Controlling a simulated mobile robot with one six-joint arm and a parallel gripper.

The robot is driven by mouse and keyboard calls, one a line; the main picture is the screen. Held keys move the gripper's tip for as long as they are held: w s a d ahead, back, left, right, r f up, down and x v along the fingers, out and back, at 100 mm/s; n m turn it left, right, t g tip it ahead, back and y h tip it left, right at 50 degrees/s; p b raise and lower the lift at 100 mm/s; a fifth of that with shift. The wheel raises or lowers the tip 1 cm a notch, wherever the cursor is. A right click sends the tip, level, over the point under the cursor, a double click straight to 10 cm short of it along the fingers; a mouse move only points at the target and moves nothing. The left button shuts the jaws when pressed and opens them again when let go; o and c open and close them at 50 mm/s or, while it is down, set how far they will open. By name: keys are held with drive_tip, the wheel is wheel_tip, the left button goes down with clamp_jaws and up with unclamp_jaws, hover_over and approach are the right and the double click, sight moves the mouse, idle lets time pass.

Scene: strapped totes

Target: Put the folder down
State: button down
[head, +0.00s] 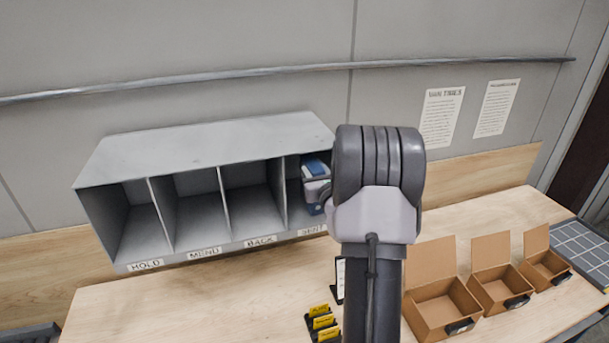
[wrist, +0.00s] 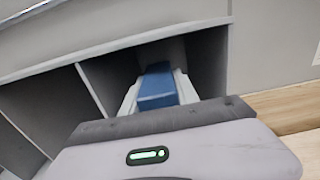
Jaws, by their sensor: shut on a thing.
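The folder (wrist: 158,86) is blue, and my gripper (wrist: 158,92) is shut on it, with a pale finger on each side in the wrist view. The folder also shows in the head view (head: 315,167), in the rightmost compartment of the grey sorter (head: 205,150). My gripper also shows in the head view (head: 316,187), at the mouth of that compartment. My arm hides part of this compartment and its label. The other labels read HOLD, MEND and BACK, and those compartments look empty. Whether the folder touches the compartment floor cannot be told.
Three open cardboard boxes (head: 440,305) stand on the wooden bench (head: 190,295) at the right. Yellow-tabbed cards (head: 321,322) and a small sign (head: 340,278) are near my arm. A gridded tray (head: 590,250) is at far right. The bench's front left is clear.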

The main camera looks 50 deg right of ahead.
sight(306, 157)
drive_tip(key=p+x, duration=0.1)
drive_tip(key=x, duration=0.4)
drive_tip(key=shift+w+d+r, duration=0.1)
drive_tip(key=shift+w+r, duration=0.1)
drive_tip(key=shift+w, duration=0.05)
wheel_tip(306, 157, down, 8)
drive_tip(key=shift+w+d+r, duration=0.2)
drive_tip(key=shift+w, duration=0.1)
drive_tip(key=c, duration=0.9)
unclamp_jaws()
drive_tip(key=shift+w, duration=0.1)
